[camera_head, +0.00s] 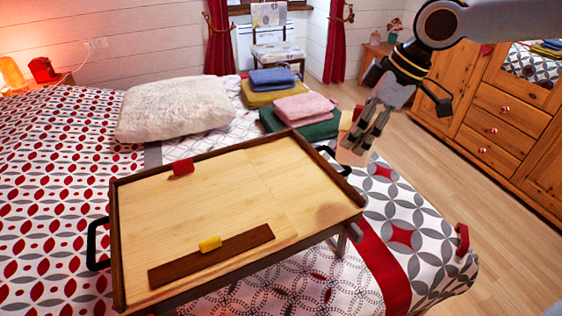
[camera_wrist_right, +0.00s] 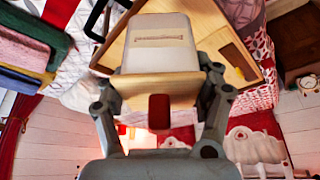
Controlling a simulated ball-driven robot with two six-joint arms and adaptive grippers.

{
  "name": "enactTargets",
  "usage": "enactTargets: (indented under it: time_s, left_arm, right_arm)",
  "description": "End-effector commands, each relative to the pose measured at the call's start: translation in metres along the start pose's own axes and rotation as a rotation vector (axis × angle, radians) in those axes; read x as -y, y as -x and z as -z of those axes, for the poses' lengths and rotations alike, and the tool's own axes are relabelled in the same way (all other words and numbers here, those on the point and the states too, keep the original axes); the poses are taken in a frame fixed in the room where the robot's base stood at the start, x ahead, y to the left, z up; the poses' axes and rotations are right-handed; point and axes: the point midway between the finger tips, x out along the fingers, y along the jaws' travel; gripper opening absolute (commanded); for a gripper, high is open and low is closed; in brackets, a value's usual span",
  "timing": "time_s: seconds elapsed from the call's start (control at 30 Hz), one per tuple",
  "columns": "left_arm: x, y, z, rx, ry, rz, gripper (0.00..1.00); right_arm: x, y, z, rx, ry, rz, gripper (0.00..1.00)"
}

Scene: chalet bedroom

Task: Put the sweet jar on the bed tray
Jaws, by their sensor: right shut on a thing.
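My right gripper (camera_head: 366,130) hangs from the upper right, beyond the right rear corner of the bed tray (camera_head: 245,190). It is shut on a pale, box-like thing, which I take for the sweet jar (camera_wrist_right: 157,48); it sits between the fingers in the right wrist view. In the head view the fingers hide much of it. The held jar is off the tray's board, near its right side. The tray is light wood with a dark rim and black handles, standing on the bed. My left gripper is not in view.
A red block (camera_head: 181,167) lies at the tray's back edge, and a yellow block (camera_head: 210,243) by a dark strip (camera_head: 212,254) at its front. The board's middle and right are clear. Folded towels (camera_head: 304,108) and a white cushion (camera_head: 175,108) lie behind the tray.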

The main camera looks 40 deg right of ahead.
Motion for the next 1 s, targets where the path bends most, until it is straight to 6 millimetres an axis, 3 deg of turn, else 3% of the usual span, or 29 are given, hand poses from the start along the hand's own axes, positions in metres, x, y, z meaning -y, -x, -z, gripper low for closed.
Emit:
enactTargets:
  time_s: [0.23,0.37,0.73,1.0]
  left_arm:
    - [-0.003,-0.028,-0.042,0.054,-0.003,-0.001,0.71]
    - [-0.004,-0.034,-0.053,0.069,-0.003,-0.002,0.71]
    - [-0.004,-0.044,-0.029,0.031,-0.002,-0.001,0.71]
    - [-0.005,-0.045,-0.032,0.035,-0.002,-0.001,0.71]
  right_arm:
    - [-0.004,-0.026,0.017,-0.017,-0.005,0.001,0.14]
    - [-0.008,-0.041,0.029,-0.015,-0.006,0.001,0.14]
    - [-0.019,-0.095,0.072,-0.008,-0.004,0.004,0.14]
    - [-0.022,-0.114,0.078,-0.002,-0.001,0.001,0.14]
